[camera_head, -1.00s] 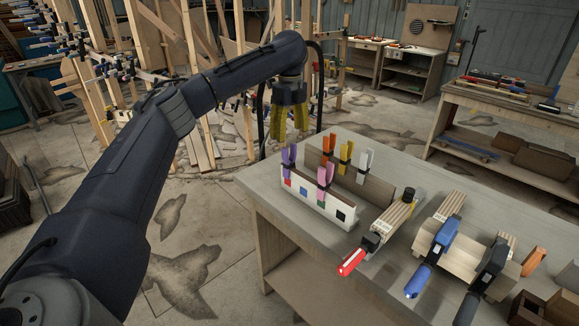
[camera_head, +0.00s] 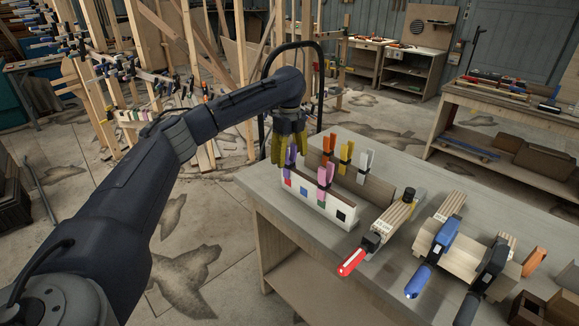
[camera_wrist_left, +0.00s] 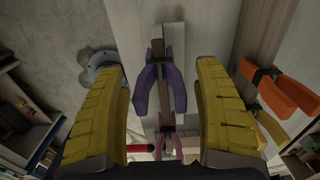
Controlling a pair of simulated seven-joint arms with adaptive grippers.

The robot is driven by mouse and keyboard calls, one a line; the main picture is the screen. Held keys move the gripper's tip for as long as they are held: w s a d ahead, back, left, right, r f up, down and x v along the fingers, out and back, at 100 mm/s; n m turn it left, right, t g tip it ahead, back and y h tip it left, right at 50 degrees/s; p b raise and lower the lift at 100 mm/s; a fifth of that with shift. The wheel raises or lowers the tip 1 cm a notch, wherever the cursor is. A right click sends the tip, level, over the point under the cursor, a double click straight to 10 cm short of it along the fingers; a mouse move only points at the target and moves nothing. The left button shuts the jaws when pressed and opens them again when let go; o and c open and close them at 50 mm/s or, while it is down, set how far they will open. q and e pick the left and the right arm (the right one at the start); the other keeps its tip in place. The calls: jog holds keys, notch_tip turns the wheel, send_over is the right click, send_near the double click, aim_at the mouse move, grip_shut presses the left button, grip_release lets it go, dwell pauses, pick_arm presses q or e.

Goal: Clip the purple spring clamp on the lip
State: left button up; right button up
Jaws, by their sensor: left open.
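The purple spring clamp (camera_head: 291,157) stands upright at the left end of a rack on the workbench. My left gripper (camera_head: 289,150), with yellow fingers, is open and pointing down around or just above it. In the left wrist view the purple clamp (camera_wrist_left: 159,88) lies between the two open fingers (camera_wrist_left: 163,80), with a gap on both sides. The rack has a white front lip (camera_head: 318,207) with coloured squares. A pink clamp (camera_head: 325,175) stands near this lip. My right gripper is not in view.
Orange (camera_head: 328,147), yellow (camera_head: 346,152) and white (camera_head: 365,162) clamps stand along the rack's back board. Wooden blocks with a red-handled clamp (camera_head: 352,262) and a blue-handled clamp (camera_head: 420,280) are to the right. The bench's (camera_head: 400,165) back area is mostly clear.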

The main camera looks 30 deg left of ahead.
pick_arm(q)
jog(key=shift+f, duration=0.1)
jog(key=shift+c, duration=0.6)
grip_shut()
